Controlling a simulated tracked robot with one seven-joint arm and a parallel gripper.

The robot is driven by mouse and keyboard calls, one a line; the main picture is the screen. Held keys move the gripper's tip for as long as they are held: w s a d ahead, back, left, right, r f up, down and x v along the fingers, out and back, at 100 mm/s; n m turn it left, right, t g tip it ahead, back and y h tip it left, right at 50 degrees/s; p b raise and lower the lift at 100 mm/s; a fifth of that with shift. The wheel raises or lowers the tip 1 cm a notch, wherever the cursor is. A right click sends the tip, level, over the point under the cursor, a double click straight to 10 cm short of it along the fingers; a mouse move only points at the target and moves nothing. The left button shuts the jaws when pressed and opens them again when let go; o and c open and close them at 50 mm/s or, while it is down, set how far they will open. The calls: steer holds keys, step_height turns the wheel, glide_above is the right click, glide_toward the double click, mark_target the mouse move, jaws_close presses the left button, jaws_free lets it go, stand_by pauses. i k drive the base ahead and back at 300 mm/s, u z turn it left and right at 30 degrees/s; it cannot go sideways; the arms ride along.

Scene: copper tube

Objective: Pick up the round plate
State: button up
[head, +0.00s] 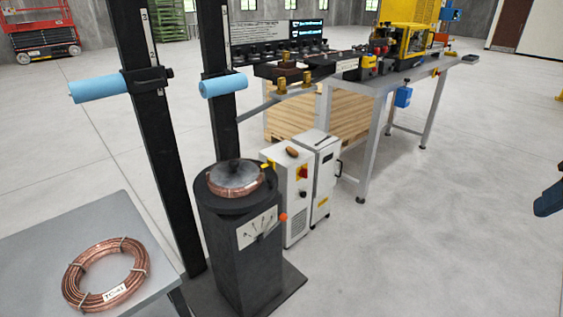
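A dark grey round plate (234,173) with a low raised middle lies on top of a copper tube coil (219,189). Both rest on the round black top of a dark pedestal (226,240), left of the picture's middle. The coil's rim shows below the plate's front edge. Nothing touches the plate from above. No gripper fingers can be made out in the head view. A dark blue part is cut off by the right edge, and I cannot tell what it is.
Another copper coil (105,274) lies on a grey table (38,238) at lower left. Black posts (158,130) with blue rollers (104,86) stand close behind the pedestal. White cabinets (290,190) stand right of it. A workbench (385,82) with machines is farther back. The right floor is clear.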

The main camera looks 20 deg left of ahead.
mark_target(233, 174)
steer(key=u, duration=1.2)
steer(key=i, duration=0.1)
steer(key=z, duration=2.6)
steer(key=k, duration=2.25)
steer(key=u, duration=1.9)
steer(key=i, duration=0.55)
steer(key=u, duration=0.25)
